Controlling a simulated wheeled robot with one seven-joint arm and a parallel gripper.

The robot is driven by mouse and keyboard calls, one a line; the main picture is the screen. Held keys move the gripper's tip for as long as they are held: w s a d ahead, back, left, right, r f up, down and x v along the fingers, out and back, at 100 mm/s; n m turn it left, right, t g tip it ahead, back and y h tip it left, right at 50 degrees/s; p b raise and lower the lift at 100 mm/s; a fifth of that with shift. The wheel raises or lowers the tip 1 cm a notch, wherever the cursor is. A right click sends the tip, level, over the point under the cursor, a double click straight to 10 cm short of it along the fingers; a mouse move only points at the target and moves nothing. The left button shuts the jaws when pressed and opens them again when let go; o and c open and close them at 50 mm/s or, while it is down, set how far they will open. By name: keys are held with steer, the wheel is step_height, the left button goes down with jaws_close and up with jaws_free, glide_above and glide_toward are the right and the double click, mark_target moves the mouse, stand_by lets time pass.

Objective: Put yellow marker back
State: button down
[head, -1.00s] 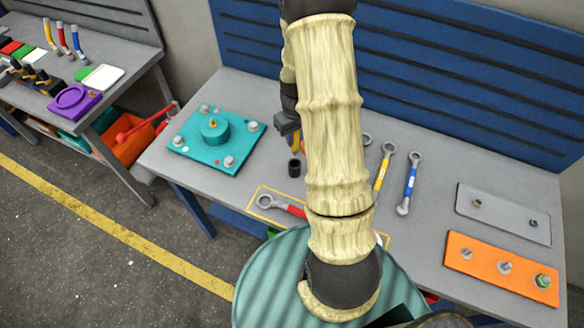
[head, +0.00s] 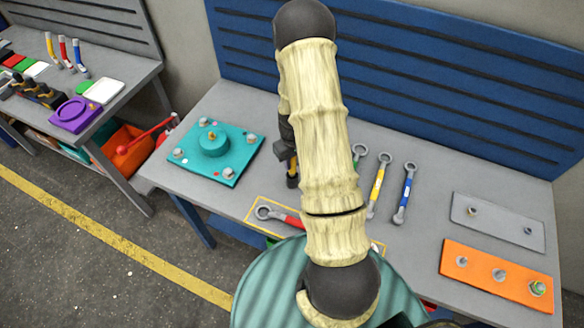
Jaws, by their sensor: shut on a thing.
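My gripper (head: 291,167) is at the middle of the bench, just left of my arm link, which covers part of it. It is shut on the yellow marker (head: 292,164), of which only a small yellow bit shows. A small black cup (head: 292,182) stands on the bench directly below the jaws. The marker's lower end meets or overlaps the cup in this view; I cannot tell how deep it is inside.
A teal plate (head: 213,152) with bolts lies left of the gripper. Green, yellow (head: 378,185) and blue (head: 404,192) wrenches lie right of my arm. A red wrench (head: 277,216) lies in front in a yellow outline. Grey and orange (head: 497,275) plates are far right.

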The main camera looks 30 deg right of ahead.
mark_target(293, 169)
steer(key=shift+d+f+p, duration=0.1)
steer(key=shift+f+p, duration=0.75)
steer(key=shift+f, duration=1.25)
steer(key=shift+f, duration=0.15)
steer(key=c, duration=1.2)
jaws_free()
steer(key=shift+r+b, duration=2.25)
steer(key=shift+r, duration=3.95)
